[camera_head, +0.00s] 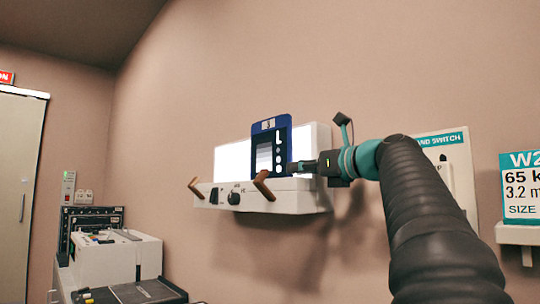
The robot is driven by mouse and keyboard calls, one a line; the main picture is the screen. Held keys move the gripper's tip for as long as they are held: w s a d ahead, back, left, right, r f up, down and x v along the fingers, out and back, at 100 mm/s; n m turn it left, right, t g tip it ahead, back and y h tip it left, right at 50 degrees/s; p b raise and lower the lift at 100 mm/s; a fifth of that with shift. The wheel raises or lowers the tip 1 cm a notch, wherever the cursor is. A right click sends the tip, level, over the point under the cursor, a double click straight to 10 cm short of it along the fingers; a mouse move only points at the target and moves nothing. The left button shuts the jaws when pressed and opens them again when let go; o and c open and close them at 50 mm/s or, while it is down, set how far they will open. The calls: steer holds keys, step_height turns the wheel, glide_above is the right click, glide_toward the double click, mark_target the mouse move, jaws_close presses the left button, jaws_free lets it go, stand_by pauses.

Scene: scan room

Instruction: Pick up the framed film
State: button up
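The framed film (285,137) is a dark film with white marks in a blue frame. It stands upright in front of the lit panel of a white wall-mounted light box (312,203). My gripper (292,167) reaches in from the right, with its fingertips at the film's lower right edge. The fingers are seen side-on and are small, so I cannot tell whether they are open or shut, or whether they touch the frame.
Two brown pegs (263,186) stick out from the light box's front, beside a black knob (234,198). A hand switch panel (456,172) and a sign (520,184) above a white shelf (516,234) are on the right wall. A white machine (120,254) stands lower left.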

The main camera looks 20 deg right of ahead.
mark_target(270, 154)
steer(key=x, duration=0.4)
steer(key=shift+w, duration=0.3)
jaws_close()
steer(key=shift+r, duration=0.1)
